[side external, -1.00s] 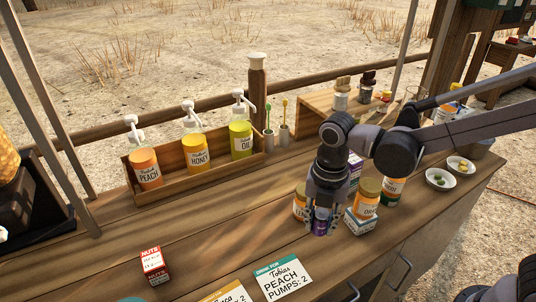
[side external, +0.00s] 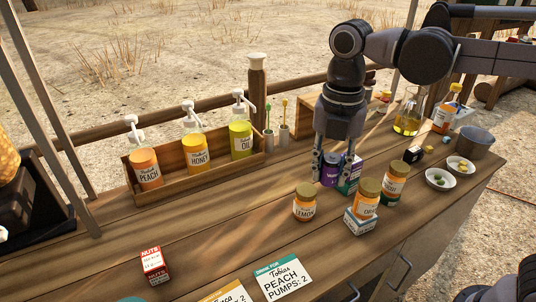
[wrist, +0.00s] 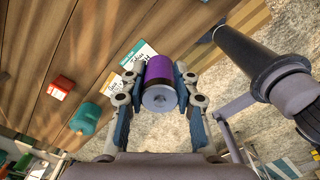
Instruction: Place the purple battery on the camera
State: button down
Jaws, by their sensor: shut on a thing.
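The purple battery (side external: 329,171) is a purple cylinder with a dark band and a pale metal end. It is held between the fingers of my gripper (side external: 332,178), which is shut on it above the counter, behind the lemon jar. In the wrist view the battery (wrist: 159,70) sits between both fingers of my gripper (wrist: 158,92), its metal end towards the lens. A small black object (side external: 412,155) lies on the counter to the right, behind the jars; it may be the camera, but it is too small to tell.
The lemon jar (side external: 305,203), another jar (side external: 366,200) on a small box (side external: 360,222), a third jar (side external: 395,182) and a purple-green carton (side external: 350,175) stand close around my gripper. Two white bowls (side external: 439,180) and a bucket (side external: 475,142) are at the right.

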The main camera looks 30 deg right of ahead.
jog(key=w+d+m, duration=0.4)
jog(key=d+m, duration=0.1)
jog(key=d, duration=0.9)
jog(key=w+d+m, duration=0.5)
jog(key=d+m, duration=0.1)
jog(key=d, duration=0.8)
jog(key=s+d+m, duration=0.4)
jog(key=s+d, duration=0.1)
jog(key=d, duration=0.8)
jog(key=s+d+m, duration=0.5)
jog(key=d, duration=0.8)
send_over(416, 149)
notch_tip(416, 149, down, 12)
jog(key=shift+s+a+f, duration=0.1)
jog(key=shift+f, duration=2.1)
jog(key=shift+f, duration=0.1)
